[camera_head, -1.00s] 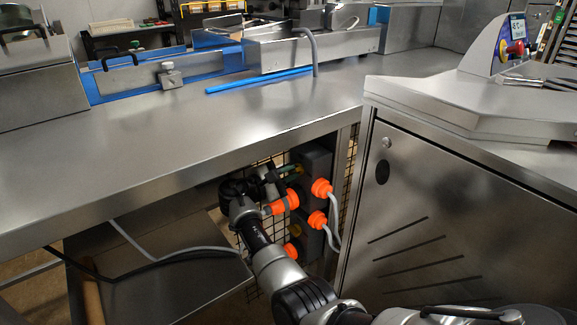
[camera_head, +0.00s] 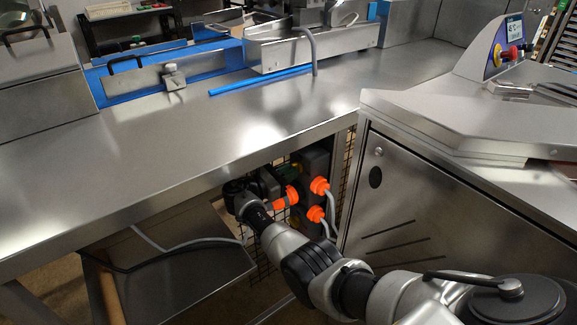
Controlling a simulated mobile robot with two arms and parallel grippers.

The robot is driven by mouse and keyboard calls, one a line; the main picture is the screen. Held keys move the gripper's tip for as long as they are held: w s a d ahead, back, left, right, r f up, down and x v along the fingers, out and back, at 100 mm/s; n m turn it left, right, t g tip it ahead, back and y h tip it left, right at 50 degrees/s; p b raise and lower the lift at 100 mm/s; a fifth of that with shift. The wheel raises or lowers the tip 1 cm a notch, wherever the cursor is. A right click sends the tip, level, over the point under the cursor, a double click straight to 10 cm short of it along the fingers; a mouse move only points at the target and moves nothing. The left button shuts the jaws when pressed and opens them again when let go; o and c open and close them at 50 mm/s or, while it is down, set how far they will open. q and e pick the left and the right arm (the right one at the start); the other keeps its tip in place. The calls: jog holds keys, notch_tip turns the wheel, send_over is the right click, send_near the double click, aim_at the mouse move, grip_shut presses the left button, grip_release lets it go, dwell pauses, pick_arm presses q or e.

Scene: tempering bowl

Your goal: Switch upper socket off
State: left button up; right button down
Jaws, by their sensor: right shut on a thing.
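The dark grey socket box (camera_head: 317,163) hangs under the steel worktop, in the middle of the camera_head view. An upper orange plug (camera_head: 319,186) and a lower orange plug (camera_head: 315,214) sit on its right side, with pale cables. Another orange piece (camera_head: 291,195) shows at its left, just beside my gripper. My right gripper (camera_head: 274,180) reaches under the worktop to the upper part of the box. Its fingers are shut on a small part there, which looks like the upper socket's switch; the contact is dark and mostly hidden. My left gripper is not in view.
The worktop edge (camera_head: 190,194) runs just above my right gripper. A steel cabinet (camera_head: 440,210) stands close on the right. A lower shelf (camera_head: 190,285) with loose cables lies to the left. A wire mesh is behind the box.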

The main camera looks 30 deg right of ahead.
jog(key=shift+n+p, duration=0.55)
jog(key=shift+n, duration=0.65)
jog(key=c, duration=1.2)
grip_release()
jog(key=shift+o, duration=0.2)
jog(key=a+b, duration=0.1)
jog(key=a, duration=0.9)
jog(key=shift+s+a, duration=0.4)
